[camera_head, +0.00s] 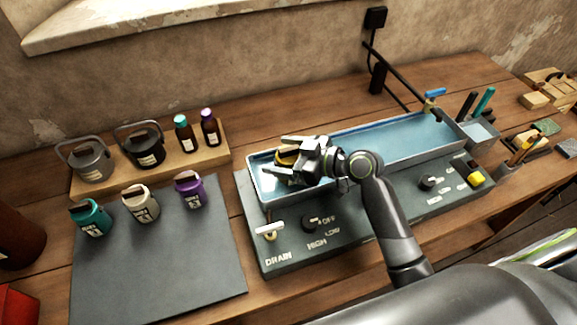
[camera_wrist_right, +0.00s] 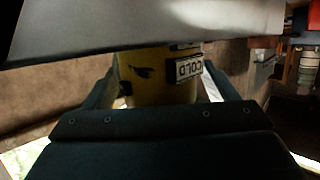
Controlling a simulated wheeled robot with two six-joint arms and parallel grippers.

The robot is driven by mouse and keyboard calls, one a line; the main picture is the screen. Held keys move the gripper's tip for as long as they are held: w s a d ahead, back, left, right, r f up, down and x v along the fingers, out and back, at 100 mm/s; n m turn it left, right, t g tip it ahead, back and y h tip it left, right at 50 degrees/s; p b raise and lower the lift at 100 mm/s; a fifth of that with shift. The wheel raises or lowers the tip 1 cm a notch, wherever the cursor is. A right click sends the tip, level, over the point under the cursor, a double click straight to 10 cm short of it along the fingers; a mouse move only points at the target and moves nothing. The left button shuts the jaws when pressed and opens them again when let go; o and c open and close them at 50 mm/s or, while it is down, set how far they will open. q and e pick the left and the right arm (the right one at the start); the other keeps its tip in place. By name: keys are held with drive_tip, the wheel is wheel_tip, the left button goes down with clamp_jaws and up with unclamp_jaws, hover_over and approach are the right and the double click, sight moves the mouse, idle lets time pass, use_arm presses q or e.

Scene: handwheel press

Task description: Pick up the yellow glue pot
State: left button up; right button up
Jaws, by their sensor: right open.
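The yellow glue pot (camera_head: 286,158) is at the left end of the long blue basin, mostly hidden by my right gripper in the head view. In the right wrist view the yellow pot (camera_wrist_right: 155,82) shows its curved side and a white label with dark letters, upside down, between the two fingers. My right gripper (camera_head: 287,159) is open, with one finger on each side of the pot. I cannot tell whether the fingers touch it. My left gripper is not in view.
The basin (camera_head: 268,187) has a control panel (camera_head: 345,218) with knobs in front. Teal (camera_head: 92,221), white (camera_head: 141,205) and purple (camera_head: 189,191) pots stand on a grey mat (camera_head: 160,270). Pots and small bottles stand on a wooden riser (camera_head: 166,175).

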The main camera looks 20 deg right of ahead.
drive_tip(key=shift+w+a+f, duration=0.1)
drive_tip(key=shift+w+a, duration=0.05)
drive_tip(key=shift+c, duration=0.4)
drive_tip(key=c, duration=1.2)
drive_tip(key=shift+c, duration=0.2)
